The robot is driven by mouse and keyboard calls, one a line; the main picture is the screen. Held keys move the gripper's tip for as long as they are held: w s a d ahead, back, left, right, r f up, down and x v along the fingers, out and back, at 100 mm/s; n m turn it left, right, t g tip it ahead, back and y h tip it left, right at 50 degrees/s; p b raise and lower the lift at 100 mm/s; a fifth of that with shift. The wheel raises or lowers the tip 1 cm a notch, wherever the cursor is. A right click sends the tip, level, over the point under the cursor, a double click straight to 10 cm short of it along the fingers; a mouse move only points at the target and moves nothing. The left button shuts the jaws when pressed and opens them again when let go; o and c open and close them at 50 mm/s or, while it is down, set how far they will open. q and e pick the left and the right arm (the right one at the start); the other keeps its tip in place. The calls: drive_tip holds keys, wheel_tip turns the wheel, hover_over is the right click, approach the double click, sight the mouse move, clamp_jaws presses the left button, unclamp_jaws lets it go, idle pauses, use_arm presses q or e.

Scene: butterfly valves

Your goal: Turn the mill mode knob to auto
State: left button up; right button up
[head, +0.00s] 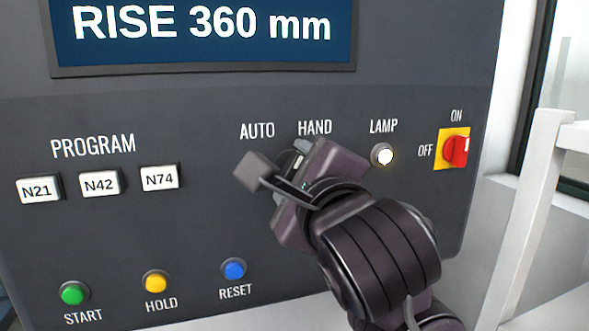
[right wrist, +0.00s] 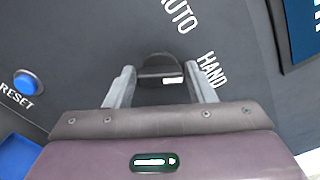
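The mill mode knob (right wrist: 158,66) is a dark round knob with a white mark, below the AUTO (head: 257,131) and HAND (head: 314,128) labels. In the right wrist view it sits between my two grey fingertips, with small gaps at its sides. Its white mark is on the side toward the HAND label (right wrist: 211,70). My right gripper (head: 279,161) is open around the knob, close to the panel. In the head view the gripper hides most of the knob. My left gripper is in neither view.
The lit lamp button (head: 382,155) and red on/off switch (head: 455,150) are right of my gripper. White program buttons (head: 99,185) are at left. Green (head: 74,293), yellow (head: 155,281) and blue (head: 233,269) buttons are below. A display (head: 205,30) is above.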

drive_tip(key=c, duration=0.6)
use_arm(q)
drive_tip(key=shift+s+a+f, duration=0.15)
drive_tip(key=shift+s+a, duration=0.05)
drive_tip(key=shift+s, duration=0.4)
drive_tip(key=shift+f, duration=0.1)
use_arm(e)
drive_tip(key=shift+f+n+b, duration=0.15)
drive_tip(key=shift+n+b, duration=0.6)
drive_tip(key=shift+n, duration=0.25)
drive_tip(key=n+b, duration=0.1)
drive_tip(key=n, duration=0.1)
drive_tip(key=shift+n, duration=0.3)
drive_tip(key=n+b, duration=0.1)
drive_tip(key=n, duration=0.2)
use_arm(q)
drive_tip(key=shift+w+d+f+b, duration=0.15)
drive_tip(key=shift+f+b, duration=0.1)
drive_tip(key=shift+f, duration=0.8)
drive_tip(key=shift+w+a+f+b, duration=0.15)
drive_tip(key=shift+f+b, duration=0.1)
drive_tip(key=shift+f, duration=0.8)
use_arm(e)
drive_tip(key=shift+n, duration=2.1)
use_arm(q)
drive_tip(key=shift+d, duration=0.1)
use_arm(e)
drive_tip(key=shift+a+f, duration=0.1)
